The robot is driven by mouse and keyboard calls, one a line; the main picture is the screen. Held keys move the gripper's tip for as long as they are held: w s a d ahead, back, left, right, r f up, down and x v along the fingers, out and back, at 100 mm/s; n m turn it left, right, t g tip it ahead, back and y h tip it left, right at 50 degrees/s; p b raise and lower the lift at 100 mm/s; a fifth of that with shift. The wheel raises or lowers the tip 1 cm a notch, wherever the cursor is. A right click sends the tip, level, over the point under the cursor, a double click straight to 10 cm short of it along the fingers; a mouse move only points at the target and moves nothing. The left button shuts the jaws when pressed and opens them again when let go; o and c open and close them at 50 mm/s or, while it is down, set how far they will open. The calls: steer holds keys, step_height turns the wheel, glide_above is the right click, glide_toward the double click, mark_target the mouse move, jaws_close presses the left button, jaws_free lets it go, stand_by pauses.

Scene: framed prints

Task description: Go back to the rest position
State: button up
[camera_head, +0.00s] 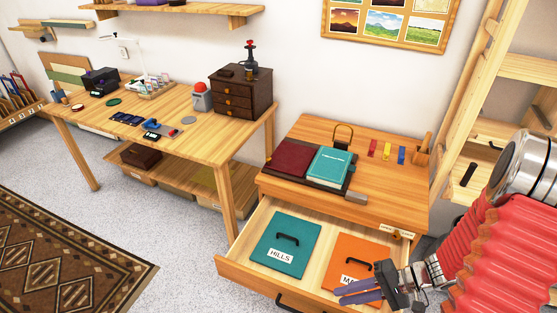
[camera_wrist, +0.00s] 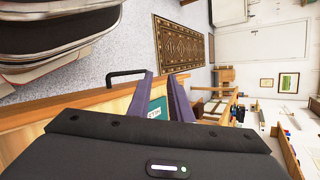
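My gripper (camera_head: 338,294) is at the lower right of the head view, over the front right of an open drawer (camera_head: 228,265). Its two purple fingers point left and partly cover the orange folder (camera_head: 345,250). In the wrist view my gripper (camera_wrist: 163,77) shows its fingers apart with nothing between them. The teal HILLS folder (camera_head: 285,240) lies in the drawer's left half, its black handle up; part of it shows between the fingers in the wrist view (camera_wrist: 156,108). The orange folder's label is mostly hidden.
The drawer cabinet top (camera_head: 385,192) holds a dark red book (camera_head: 291,158), a teal book (camera_head: 329,166) and coloured blocks. A wooden desk (camera_head: 165,120) with small items stands left. A wooden shelf frame (camera_head: 470,90) is close at right. A patterned rug (camera_head: 70,255) lies on the floor.

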steer(key=s+a+r+n+t+h, duration=0.1)
steer(key=r+h, duration=0.4)
steer(key=r, duration=1)
steer(key=s+a+r+n+t+h, duration=0.2)
steer(key=s+r+n+t+h, duration=0.2)
steer(key=r, duration=1.1)
steer(key=shift+n+h, duration=0.3)
steer(key=shift+h, duration=0.9)
